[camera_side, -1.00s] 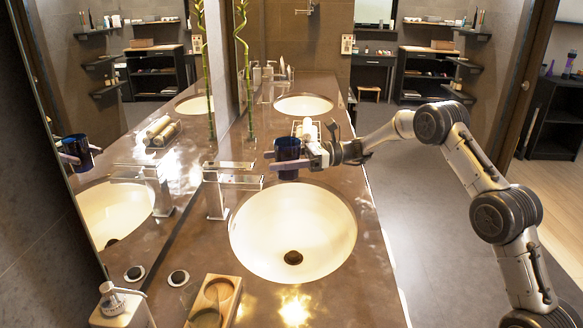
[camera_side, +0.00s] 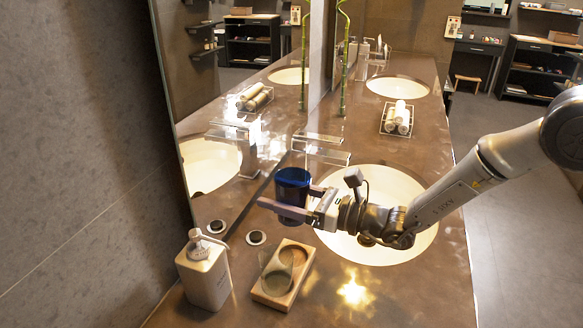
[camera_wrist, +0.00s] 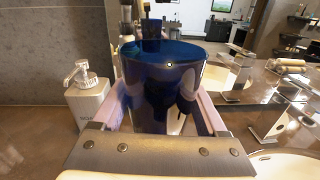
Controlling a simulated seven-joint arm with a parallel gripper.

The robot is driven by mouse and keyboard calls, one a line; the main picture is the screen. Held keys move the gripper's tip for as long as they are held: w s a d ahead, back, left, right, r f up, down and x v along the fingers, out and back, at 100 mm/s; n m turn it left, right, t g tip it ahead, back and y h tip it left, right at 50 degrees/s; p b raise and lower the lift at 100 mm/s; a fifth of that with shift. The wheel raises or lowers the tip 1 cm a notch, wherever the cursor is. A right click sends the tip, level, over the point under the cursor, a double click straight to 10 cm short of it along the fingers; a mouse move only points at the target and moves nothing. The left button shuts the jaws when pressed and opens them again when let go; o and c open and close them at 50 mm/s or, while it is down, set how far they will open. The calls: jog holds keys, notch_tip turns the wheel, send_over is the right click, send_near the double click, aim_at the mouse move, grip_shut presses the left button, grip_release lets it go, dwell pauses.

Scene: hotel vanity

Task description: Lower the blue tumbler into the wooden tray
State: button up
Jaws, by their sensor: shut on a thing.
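The blue tumbler (camera_side: 293,182) is dark, translucent and upright. My gripper (camera_side: 291,200) is shut around its sides and holds it above the counter. In the wrist view the tumbler (camera_wrist: 163,85) stands between the two fingers, and its rim is clear of them. The wooden tray (camera_side: 298,284) lies on the counter, lower in the side view than the tumbler and apart from it. It has round recesses, and a translucent smoky glass (camera_side: 275,277) appears to stand in the nearer one. The tray cannot be made out in the wrist view.
A white pump bottle (camera_side: 204,272) stands left of the tray; it also shows in the wrist view (camera_wrist: 88,98). A small black-topped round item (camera_side: 256,237) is near the tray. The faucet (camera_side: 322,150) and sink (camera_side: 400,252) are behind and to the right. Bare counter lies right of the tray.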

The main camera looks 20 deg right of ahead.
notch_tip(320, 180, down, 8)
jog(key=shift+w+d+f, duration=0.1)
jog(key=shift+w+f, duration=0.05)
jog(key=shift+f, duration=0.1)
jog(key=shift+f, duration=1.85)
jog(key=o, duration=1.6)
jog(key=shift+c, duration=0.2)
jog(key=shift+f, duration=0.1)
